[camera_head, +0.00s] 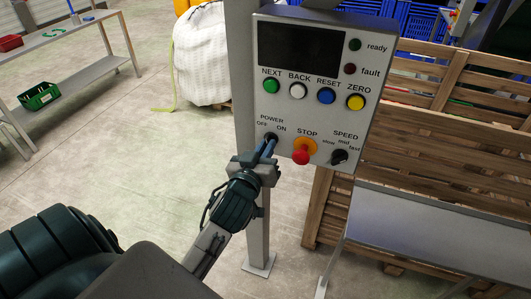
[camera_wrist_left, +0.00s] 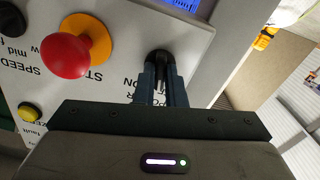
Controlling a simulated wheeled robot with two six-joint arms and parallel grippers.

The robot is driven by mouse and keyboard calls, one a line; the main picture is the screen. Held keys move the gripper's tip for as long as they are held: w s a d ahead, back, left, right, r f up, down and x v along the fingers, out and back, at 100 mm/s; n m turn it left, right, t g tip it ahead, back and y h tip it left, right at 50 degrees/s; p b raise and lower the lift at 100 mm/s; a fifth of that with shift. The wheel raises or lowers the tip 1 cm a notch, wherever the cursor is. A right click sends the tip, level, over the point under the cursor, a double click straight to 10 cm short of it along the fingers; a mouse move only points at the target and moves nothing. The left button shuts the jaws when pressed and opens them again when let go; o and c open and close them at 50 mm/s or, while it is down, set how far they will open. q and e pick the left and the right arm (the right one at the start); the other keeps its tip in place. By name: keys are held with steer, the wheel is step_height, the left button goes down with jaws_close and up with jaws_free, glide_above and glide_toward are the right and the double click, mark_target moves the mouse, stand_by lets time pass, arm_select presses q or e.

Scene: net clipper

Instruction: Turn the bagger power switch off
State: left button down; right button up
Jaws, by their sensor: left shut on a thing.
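The grey control box (camera_head: 268,95) hangs on a post. Its black power switch (camera_head: 271,136) sits at the lower left, below the OFF and ON labels. My left gripper (camera_head: 268,147) reaches it from below, its two blue-grey fingers shut on the switch knob. In the left wrist view the panel appears upside down, and the power switch (camera_wrist_left: 159,57) is between the fingertips of my left gripper (camera_wrist_left: 162,75). The fingers cover much of the knob, so I cannot tell which label it points to. My right gripper is not in view.
Right of the switch are the red stop button (camera_head: 301,157) on its yellow base and the black speed knob (camera_head: 339,157). Several coloured buttons sit above. The post (camera_head: 245,60) stands just left. A wooden crate (camera_head: 430,170) is at the right; open floor lies left.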

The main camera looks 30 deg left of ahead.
arm_select(q)
steer(key=shift+f+n+b, duration=0.1)
steer(key=shift+n+b, duration=1)
steer(key=shift+n, duration=2.1)
steer(key=c, duration=1.5)
jaws_free()
